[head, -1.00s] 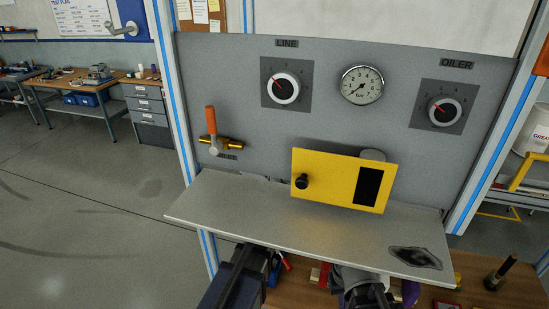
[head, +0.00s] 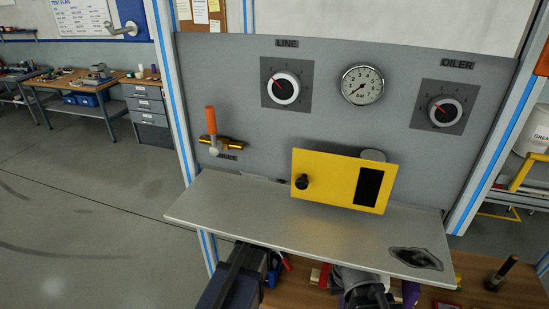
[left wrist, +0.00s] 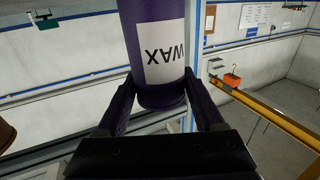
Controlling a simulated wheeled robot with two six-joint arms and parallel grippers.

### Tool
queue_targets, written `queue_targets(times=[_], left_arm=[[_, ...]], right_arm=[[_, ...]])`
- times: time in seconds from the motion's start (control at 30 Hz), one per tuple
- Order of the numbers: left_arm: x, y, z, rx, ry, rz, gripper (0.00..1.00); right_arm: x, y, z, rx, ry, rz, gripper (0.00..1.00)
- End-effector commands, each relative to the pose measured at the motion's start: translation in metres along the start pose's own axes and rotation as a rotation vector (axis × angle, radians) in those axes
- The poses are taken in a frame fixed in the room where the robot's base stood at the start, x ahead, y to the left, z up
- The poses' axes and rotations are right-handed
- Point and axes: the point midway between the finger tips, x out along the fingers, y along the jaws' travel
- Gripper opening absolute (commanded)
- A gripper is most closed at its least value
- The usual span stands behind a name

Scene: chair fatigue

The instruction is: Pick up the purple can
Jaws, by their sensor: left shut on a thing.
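The purple can (left wrist: 160,98) fills the top middle of the left wrist view. Its white label reads "WAX" upside down. My left gripper (left wrist: 160,78) is shut on it, with one dark finger on each side of the can's end; the far end runs out of the picture. In the head view, dark arm parts of mine show at the bottom edge, partly under the steel shelf, and the gripper tips are hidden there. A purple patch (head: 411,293) shows beside an arm part; I cannot tell whether it is the can.
A steel shelf (head: 300,228) juts from a grey panel (head: 230,90) with dials, a lever valve and a yellow box (head: 335,180). Below it is a wooden bench (head: 470,285) with a dark upright post (head: 501,273) and small items. Open floor lies at left.

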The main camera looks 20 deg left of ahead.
Motion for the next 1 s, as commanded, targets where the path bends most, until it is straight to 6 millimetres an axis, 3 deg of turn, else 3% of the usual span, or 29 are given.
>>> queue_targets(times=[0.03, 0.3, 1.0], left_arm=[[0.000, 0.000, 0.000, 0.000, 0.000, 0.000, 0.29], [0.000, 0.000, 0.000, 0.000, 0.000, 0.000, 0.00], [0.000, 0.001, -0.012, 0.001, 0.000, -0.001, 0.00]], right_arm=[[0.000, 0.000, 0.000, 0.000, 0.000, 0.000, 0.00], [0.000, 0.000, 0.000, 0.000, 0.000, 0.000, 0.00], [-0.012, 0.001, 0.001, -0.001, 0.000, 0.000, 0.00]])
